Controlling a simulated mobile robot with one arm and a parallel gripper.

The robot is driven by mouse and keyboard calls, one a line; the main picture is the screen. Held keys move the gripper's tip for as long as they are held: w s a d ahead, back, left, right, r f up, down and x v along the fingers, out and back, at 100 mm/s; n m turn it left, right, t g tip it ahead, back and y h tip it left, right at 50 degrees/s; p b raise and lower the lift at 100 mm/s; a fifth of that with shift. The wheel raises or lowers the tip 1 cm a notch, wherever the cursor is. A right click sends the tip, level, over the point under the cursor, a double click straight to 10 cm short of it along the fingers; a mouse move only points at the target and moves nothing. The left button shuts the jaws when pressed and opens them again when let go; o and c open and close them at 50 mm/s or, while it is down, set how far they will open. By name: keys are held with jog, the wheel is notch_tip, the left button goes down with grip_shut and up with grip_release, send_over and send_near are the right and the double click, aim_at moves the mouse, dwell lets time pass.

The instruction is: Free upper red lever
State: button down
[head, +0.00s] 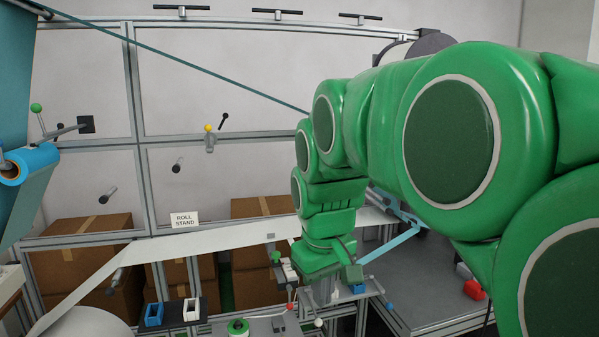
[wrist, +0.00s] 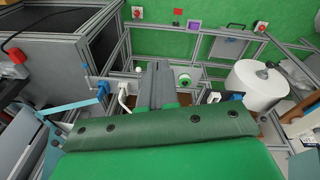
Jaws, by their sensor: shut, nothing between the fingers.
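A small red ball knob (head: 291,305) shows low in the middle of the head view, on the metal station below the white web; it appears to belong to a lever, whose shaft is hard to make out. A white knob (head: 318,323) is just right of and below it. A blue knob (head: 390,306) is farther right. My gripper (head: 352,271) hangs over this station, to the right of and above the red knob and apart from it. In the wrist view, my fingers (wrist: 155,88) are together and empty, with a white knob (wrist: 140,70) by their tips. I cannot make out the red knob there.
A white web (head: 210,243) slopes across the frame behind my gripper. A green spool (head: 238,327) and a black tray (head: 187,311) stand to the left. A large white roll (wrist: 258,83) is at the right in the wrist view. Metal rails surround the station.

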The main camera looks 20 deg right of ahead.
jog(key=w+d+r+n+t, duration=0.1)
jog(key=w+d+r, duration=0.4)
jog(key=w+r, duration=0.5)
jog(key=w+d+r+n+t+h, duration=0.1)
jog(key=w+d+r+t, duration=0.2)
jog(key=w+r, duration=0.7)
jog(key=w+d, duration=0.1)
jog(key=w, duration=0.2)
jog(key=shift+d+r+t+h, duration=0.3)
jog(key=shift+d+r+t, duration=0.05)
jog(key=shift+d+t, duration=0.05)
jog(key=shift+w, duration=0.1)
jog(key=w+d+f, duration=0.5)
jog(key=w+f, duration=0.2)
jog(key=f, duration=0.1)
jog(key=shift+w+f, duration=0.35)
jog(key=shift+f, duration=0.05)
